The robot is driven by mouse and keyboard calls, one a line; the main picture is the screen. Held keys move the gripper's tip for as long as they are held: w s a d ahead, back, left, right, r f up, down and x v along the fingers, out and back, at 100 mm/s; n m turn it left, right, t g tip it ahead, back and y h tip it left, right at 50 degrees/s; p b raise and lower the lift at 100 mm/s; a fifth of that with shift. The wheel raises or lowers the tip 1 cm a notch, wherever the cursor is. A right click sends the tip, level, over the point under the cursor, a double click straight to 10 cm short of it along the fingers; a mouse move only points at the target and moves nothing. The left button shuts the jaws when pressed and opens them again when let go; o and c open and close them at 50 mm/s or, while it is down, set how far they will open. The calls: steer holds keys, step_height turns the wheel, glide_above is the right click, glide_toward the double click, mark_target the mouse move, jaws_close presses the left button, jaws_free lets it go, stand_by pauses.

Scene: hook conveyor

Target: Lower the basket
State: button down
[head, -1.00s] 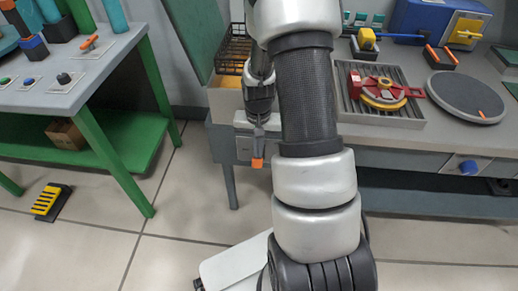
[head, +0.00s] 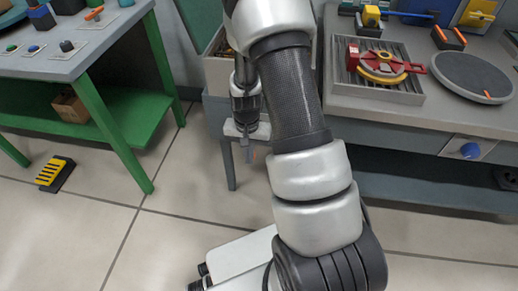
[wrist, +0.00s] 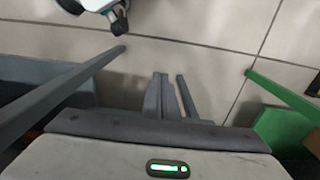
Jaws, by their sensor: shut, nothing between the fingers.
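The basket cannot be made out now; my arm and the top edge of the head view cover the place where it would be.
A green-legged table (head: 98,62) stands at the left, with a yellow-black pedal (head: 55,173) on the floor beside it. A red-yellow wheel fixture (head: 384,66) and a grey disc (head: 471,76) sit on the bench. Tiled floor in front is open.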

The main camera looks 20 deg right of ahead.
step_height(320, 180, down, 3)
steer(key=shift+a+f+b, duration=0.15)
steer(key=shift+f+b, duration=0.05)
steer(key=shift+b, duration=0.35)
stand_by(0.9)
steer(key=r+p, duration=0.1)
steer(key=w+d+r+p, duration=0.1)
steer(key=r, duration=0.1)
steer(key=w+r+p, duration=0.1)
steer(key=shift+d+r, duration=0.2)
steer(key=shift+d, duration=0.05)
step_height(320, 180, up, 9)
steer(key=p, duration=0.2)
steer(key=shift+s+a, duration=0.15)
